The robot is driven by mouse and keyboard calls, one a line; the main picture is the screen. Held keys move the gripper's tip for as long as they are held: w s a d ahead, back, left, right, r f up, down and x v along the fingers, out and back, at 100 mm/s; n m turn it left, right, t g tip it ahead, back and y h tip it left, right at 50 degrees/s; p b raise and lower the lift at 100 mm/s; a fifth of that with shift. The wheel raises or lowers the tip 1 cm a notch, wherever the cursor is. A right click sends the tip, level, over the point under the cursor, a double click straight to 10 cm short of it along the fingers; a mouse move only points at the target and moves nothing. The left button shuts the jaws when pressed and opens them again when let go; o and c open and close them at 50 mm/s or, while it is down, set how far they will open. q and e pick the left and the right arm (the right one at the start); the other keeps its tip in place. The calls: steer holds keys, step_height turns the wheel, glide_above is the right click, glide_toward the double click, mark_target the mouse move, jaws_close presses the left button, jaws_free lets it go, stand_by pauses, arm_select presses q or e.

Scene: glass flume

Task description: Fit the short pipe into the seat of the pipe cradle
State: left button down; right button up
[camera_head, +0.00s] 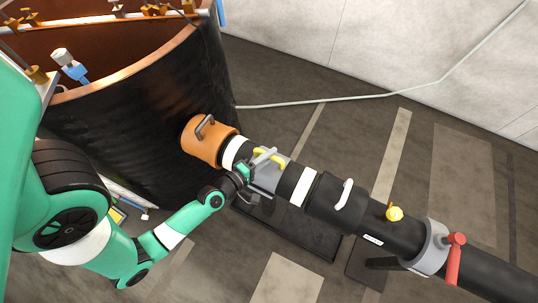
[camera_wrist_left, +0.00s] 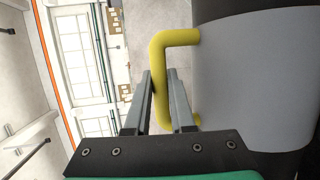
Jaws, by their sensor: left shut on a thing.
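The short pipe (camera_head: 301,186) is black with white bands and a grey middle that carries a yellow handle (camera_head: 271,158). It lies in line between an orange collar (camera_head: 201,146) and a black sleeve (camera_head: 331,199). My left gripper (camera_head: 247,172) is at the handle. In the left wrist view, the fingers (camera_wrist_left: 160,98) stand either side of the yellow handle (camera_wrist_left: 160,62) and are shut on it, beside the pipe's grey band (camera_wrist_left: 250,75). The cradle seat cannot be made out; the pipe and my arm cover that area. My right gripper is not in view.
A large dark curved tank (camera_head: 130,105) stands at the left behind the orange collar. The black pipe (camera_head: 400,238) runs to lower right, with a yellow knob (camera_head: 394,213) and a red lever (camera_head: 455,256). A dark base (camera_head: 300,238) lies below. The floor toward the wall is mostly clear.

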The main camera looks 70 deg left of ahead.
arm_select(q)
steer(key=c, duration=0.7)
jaws_free()
steer(key=shift+f, duration=0.1)
steer(key=shift+s+d, duration=0.2)
steer(key=shift+s, duration=0.3)
steer(key=b+v, duration=0.4)
steer(key=v, duration=0.1)
steer(key=b+v, duration=0.4)
steer(key=v, duration=0.1)
steer(key=shift+s+d+r, duration=0.1)
steer(key=shift+s+r, duration=0.15)
